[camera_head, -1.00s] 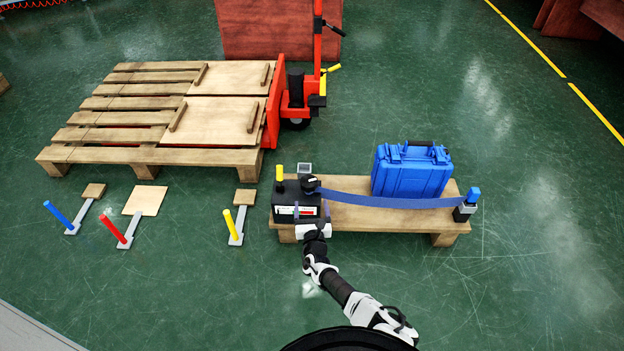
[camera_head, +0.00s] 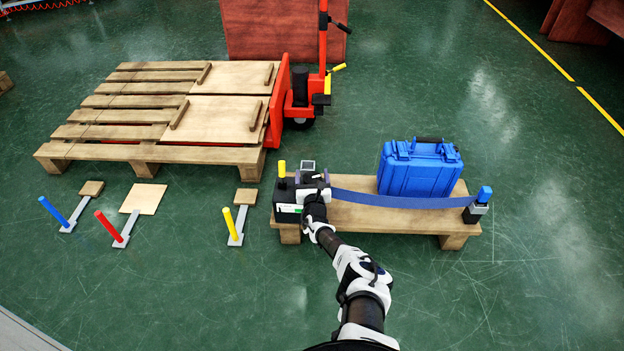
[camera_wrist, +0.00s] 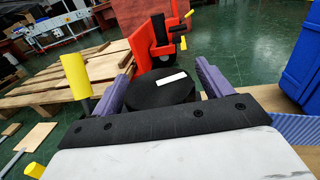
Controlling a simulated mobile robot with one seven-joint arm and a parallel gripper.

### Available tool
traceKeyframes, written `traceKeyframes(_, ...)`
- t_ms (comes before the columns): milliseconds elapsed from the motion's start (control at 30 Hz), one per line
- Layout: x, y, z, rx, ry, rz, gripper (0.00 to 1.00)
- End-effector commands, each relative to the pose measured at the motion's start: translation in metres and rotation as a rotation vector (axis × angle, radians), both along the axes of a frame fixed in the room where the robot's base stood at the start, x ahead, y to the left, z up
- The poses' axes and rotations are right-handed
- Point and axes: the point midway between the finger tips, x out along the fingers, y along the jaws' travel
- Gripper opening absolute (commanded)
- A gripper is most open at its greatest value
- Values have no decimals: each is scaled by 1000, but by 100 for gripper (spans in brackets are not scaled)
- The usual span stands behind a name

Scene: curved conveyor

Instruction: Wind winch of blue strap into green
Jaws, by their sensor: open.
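The winch is a black box (camera_head: 285,214) at the left end of a low wooden bench. The blue strap (camera_head: 395,201) runs from it rightward to a post with a blue top (camera_head: 484,195). My gripper (camera_head: 313,179) is over the winch. In the wrist view its two purple fingers (camera_wrist: 163,74) stand open, one on each side of a round black knob (camera_wrist: 160,94) with a white mark. I cannot tell whether they touch it. The label on the winch's front is mostly hidden by my arm, so no green zone can be read clearly.
A blue case (camera_head: 420,170) stands on the bench (camera_head: 375,219) behind the strap. A yellow-topped post (camera_head: 282,169) rises close left of my gripper. A pallet (camera_head: 110,152) and red lift truck (camera_head: 300,105) stand behind. Yellow, red and blue levers stand on the floor left.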

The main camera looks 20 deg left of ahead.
Motion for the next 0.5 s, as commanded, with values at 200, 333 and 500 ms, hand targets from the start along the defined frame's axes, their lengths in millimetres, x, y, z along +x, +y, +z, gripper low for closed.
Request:
traceKeyframes(200, 1, 0, 0, 0, 0, 0, 78)
traceKeyframes(333, 0, 0, 0, 0, 0, 0, 65)
traceKeyframes(500, 0, 0, 0, 0, 0, 0, 43)
